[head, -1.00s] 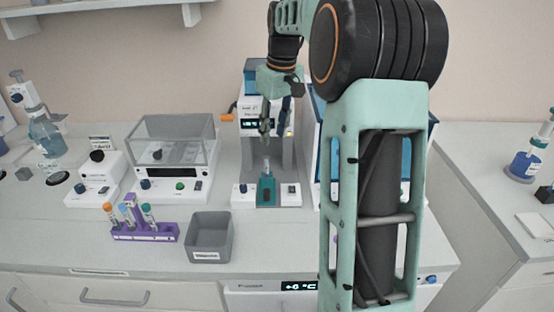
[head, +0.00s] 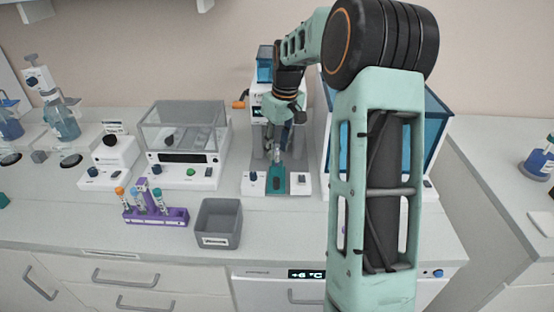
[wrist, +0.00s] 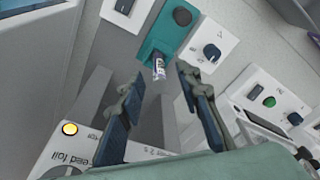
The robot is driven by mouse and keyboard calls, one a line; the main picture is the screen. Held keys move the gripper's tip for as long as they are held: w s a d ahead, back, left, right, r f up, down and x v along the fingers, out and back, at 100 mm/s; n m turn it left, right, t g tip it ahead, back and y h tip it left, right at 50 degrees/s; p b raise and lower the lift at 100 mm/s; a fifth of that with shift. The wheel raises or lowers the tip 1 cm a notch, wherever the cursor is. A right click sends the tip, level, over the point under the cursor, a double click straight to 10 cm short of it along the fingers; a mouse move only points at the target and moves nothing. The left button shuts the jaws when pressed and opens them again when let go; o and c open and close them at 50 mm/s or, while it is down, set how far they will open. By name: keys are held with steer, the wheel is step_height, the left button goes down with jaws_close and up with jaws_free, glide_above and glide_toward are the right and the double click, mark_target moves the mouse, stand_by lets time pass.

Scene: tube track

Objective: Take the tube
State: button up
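A small clear tube with a printed label (wrist: 158,66) stands at the teal holder (wrist: 160,38) of the white bench device. In the head view the teal holder (head: 276,182) sits at the device's front, and the tube there is too small to make out clearly. My gripper (head: 277,148) is lowered in front of the device, just above the holder. In the wrist view my gripper (wrist: 160,76) is open, with one finger on each side of the tube's line and the tube a little beyond the fingertips. Nothing is between the fingers.
A purple rack (head: 172,215) holds several capped tubes. An empty grey bin (head: 219,222) stands right of it. A clear-lidded device (head: 185,150) is left of the tube's device. A blue-windowed cabinet (head: 437,135) stands close on the right.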

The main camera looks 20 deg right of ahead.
steer(key=shift+f, duration=0.15)
jaws_close()
stand_by(0.4)
steer(key=shift+r, duration=0.4)
steer(key=r, duration=0.3)
steer(key=shift+s+a, duration=0.15)
steer(key=shift+s, duration=0.05)
steer(key=s+a+r+b, duration=0.1)
steer(key=s+a+r, duration=0.7)
steer(key=s+r, duration=0.1)
steer(key=shift+s+a+b, duration=0.15)
steer(key=shift+s+b, duration=0.2)
steer(key=shift+s, duration=0.5)
